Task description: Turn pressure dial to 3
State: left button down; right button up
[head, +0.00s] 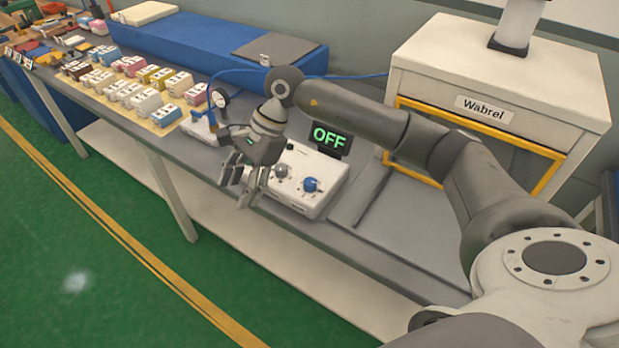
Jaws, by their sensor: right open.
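A white control box (318,204) sits on the grey bench near the middle of the head view. On its top are a blue knob (311,185) at the right and a grey knob (281,171) at the left. I cannot read their markings, so I cannot tell which is the pressure dial. A black display (330,138) behind the box reads "OFF" in green. My right gripper (241,192) is open and empty. It points down in front of the box's left end, beside the grey knob, and hides part of the box. My left gripper is not in view.
A small gauge (219,98) with a white base stands left of my gripper. A blue mattress block (190,50) lies behind it. Several labelled coloured blocks (128,66) fill the bench's left. A cabinet marked "Wabrel" (560,95) stands right. Green floor is clear in front.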

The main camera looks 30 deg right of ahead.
aim_at(310, 181)
jog(key=d+r+h, duration=0.3)
jog(key=d+h, duration=0.3)
jog(key=d, duration=1)
jog(key=shift+g, duration=0.4)
jog(key=f, duration=0.3)
jog(key=f+p, duration=0.1)
jog(key=f, duration=0.3)
jog(key=f+p, duration=0.1)
jog(key=f, duration=0.2)
jog(key=shift+s+d+f, duration=0.15)
jog(key=shift+d+f, duration=0.15)
jog(key=shift+f, duration=0.05)
jog(key=c, duration=1.1)
jog(key=shift+o, duration=0.2)
